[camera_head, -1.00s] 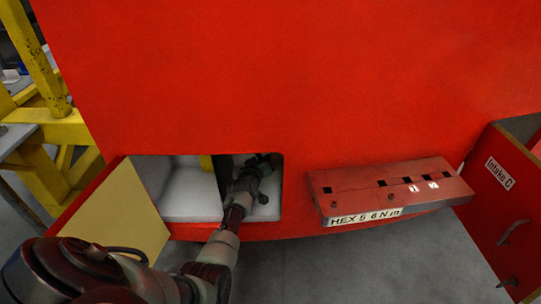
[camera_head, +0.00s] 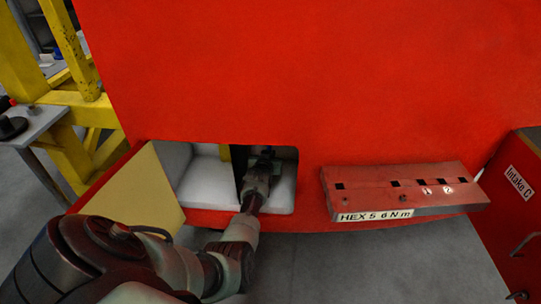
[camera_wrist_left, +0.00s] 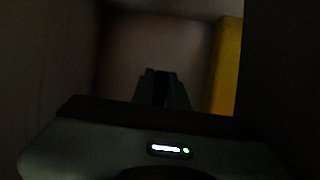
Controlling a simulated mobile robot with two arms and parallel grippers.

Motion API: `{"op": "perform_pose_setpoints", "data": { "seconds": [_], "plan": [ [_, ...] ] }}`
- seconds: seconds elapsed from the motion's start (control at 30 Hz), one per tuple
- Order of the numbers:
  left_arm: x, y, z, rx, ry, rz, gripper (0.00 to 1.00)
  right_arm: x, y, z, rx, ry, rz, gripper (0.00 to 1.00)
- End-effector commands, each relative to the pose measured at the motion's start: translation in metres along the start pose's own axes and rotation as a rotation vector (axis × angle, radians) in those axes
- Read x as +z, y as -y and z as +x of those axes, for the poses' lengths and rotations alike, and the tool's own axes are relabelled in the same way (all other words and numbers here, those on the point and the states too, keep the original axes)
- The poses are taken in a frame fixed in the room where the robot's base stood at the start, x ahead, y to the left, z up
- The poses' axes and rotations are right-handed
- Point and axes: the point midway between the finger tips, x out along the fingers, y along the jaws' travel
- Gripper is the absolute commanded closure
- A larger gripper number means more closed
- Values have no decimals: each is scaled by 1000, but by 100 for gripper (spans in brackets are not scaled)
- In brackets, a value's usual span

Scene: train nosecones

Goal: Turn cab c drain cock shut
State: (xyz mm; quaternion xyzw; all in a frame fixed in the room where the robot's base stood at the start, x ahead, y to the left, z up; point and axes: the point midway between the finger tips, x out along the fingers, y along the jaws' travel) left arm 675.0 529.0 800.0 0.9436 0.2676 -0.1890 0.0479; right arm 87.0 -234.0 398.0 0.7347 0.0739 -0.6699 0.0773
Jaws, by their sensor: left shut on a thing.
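The red cab front has a low open compartment (camera_head: 206,177) with a pale floor and a dark divider in it. My left gripper (camera_head: 266,155) reaches into the part right of the divider. In the left wrist view my left gripper (camera_wrist_left: 161,88) points into a dark space, with its fingers close together. It is shut on a small dark piece, taken to be the drain cock (camera_wrist_left: 160,87). Its shape and how far it is turned cannot be made out. My right gripper is not in view.
A yellow upright part (camera_wrist_left: 225,65) stands right of the fingers, near a dark wall. An open hatch door (camera_head: 125,195) is left of my arm. A red socket rack (camera_head: 400,188) labelled HEX juts out at right. The Intake C door (camera_head: 515,205) stands open far right.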

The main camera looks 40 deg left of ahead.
Motion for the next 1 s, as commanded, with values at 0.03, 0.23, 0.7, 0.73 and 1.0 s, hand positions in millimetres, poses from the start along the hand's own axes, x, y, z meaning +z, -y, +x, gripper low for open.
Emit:
{"op": "perform_pose_setpoints", "data": {
  "seconds": [0.03, 0.23, 0.7, 0.73, 1.0],
  "plan": [
    [2, 0, 0, -1, 4, 7, 100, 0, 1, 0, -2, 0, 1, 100],
    [2, 1, 0, -1, 4, 9, 100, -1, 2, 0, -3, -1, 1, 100],
    [0, 1, 0, -1, 1, 5, 64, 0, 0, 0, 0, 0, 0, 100],
    [0, 1, -1, -1, 1, 5, 64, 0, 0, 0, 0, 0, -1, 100],
    [0, 0, -28, -1, 2, 6, 64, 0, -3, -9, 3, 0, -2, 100]
  ]
}}
